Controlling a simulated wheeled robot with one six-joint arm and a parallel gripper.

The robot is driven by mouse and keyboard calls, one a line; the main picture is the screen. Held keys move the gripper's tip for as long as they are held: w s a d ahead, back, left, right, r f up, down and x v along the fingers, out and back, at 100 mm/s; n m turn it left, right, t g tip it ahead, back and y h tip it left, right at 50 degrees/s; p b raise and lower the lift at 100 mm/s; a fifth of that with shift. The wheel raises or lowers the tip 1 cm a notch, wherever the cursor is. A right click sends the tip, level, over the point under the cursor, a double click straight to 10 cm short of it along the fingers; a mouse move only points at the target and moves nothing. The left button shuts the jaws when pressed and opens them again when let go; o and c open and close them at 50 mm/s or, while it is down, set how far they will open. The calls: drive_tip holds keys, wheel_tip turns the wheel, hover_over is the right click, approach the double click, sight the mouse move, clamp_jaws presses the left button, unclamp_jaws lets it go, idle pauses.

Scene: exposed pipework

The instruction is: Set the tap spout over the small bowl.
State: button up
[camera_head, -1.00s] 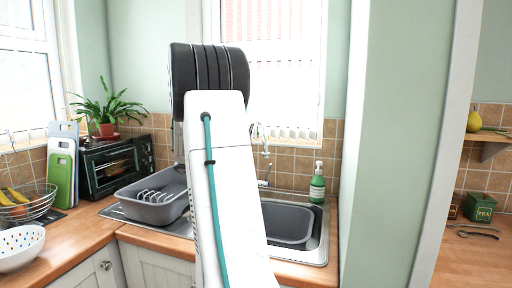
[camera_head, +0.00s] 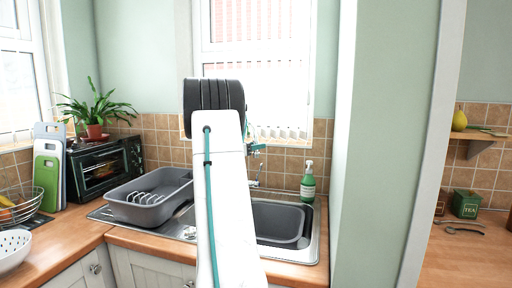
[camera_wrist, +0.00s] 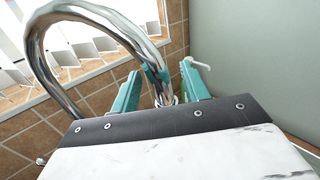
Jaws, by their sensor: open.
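The chrome tap spout (camera_wrist: 40,60) arches across the left of the wrist view, its free end coming down between my fingers. In the head view my arm hides most of the tap; part of its lower body (camera_head: 255,183) shows behind the sink. My gripper (camera_wrist: 162,70) is open, with one teal finger on each side of the spout end; I cannot tell whether either touches it. In the head view a gripper part (camera_head: 255,148) shows beside my arm. A grey basin (camera_head: 290,218) sits in the sink at right. The small bowl cannot be clearly made out.
A grey dish rack (camera_head: 140,205) stands on the drainer at left. A green soap bottle (camera_head: 307,185) stands right of the tap; its white pump (camera_wrist: 190,64) is close to my right finger. The window and tiled wall are behind the tap.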

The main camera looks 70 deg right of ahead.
drive_tip(key=shift+s+d, duration=0.2)
drive_tip(key=shift+d, duration=0.05)
clamp_jaws()
drive_tip(key=shift+w, duration=0.1)
